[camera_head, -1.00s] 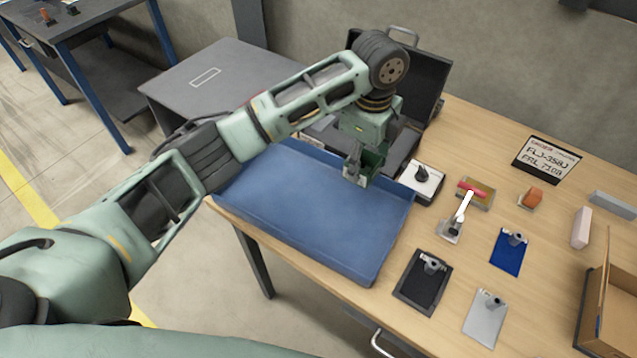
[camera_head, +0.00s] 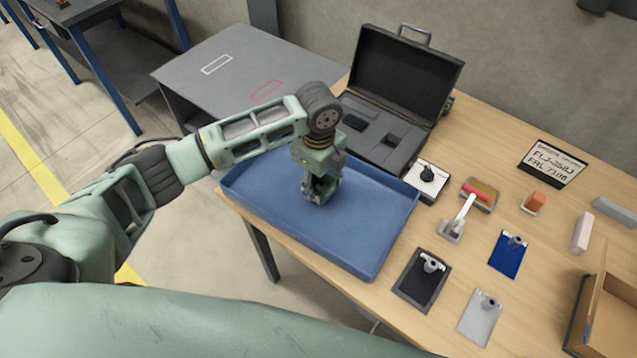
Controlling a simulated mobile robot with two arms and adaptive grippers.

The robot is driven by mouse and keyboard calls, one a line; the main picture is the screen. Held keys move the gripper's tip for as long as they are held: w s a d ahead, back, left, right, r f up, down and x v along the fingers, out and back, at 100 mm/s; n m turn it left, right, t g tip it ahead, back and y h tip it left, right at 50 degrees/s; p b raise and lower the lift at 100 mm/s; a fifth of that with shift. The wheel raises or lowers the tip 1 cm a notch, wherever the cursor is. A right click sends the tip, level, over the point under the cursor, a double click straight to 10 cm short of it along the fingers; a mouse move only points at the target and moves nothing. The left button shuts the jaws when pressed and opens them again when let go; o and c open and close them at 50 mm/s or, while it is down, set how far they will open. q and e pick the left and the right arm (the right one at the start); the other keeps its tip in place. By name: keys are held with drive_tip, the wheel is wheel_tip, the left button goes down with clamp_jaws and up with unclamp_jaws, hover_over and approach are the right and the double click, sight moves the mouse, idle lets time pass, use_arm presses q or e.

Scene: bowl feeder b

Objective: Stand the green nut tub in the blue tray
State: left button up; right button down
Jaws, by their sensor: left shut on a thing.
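The blue tray (camera_head: 345,240) lies on the left end of the wooden table. My left gripper (camera_head: 318,194) points down over the upper middle of the tray and is shut on the green nut tub (camera_head: 325,184). The tub is mostly hidden by the gripper; only a small dark green part shows. I cannot tell whether its bottom touches the tray floor. My right gripper is not in view.
An open black case (camera_head: 400,85) stands behind the tray. A white plate with a black knob (camera_head: 428,174), a red-handled clamp (camera_head: 464,212) and several plates lie to the right. A cardboard box (camera_head: 600,315) is at the lower right. The tray's front part is clear.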

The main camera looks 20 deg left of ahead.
sight(319, 191)
use_arm(q)
wheel_tip(319, 191, down, 2)
drive_tip(key=shift+f, duration=0.1)
drive_tip(key=shift+w+f, duration=0.1)
drive_tip(key=shift+f, duration=0.05)
drive_tip(key=o, duration=1.2)
drive_tip(key=shift+f, duration=0.1)
drive_tip(key=shift+c, duration=0.2)
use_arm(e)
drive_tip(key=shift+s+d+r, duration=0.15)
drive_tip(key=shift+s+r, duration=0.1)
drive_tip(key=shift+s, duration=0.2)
use_arm(q)
wheel_tip(319, 191, up, 12)
drive_tip(key=b, duration=0.1)
drive_tip(key=shift+r, duration=0.2)
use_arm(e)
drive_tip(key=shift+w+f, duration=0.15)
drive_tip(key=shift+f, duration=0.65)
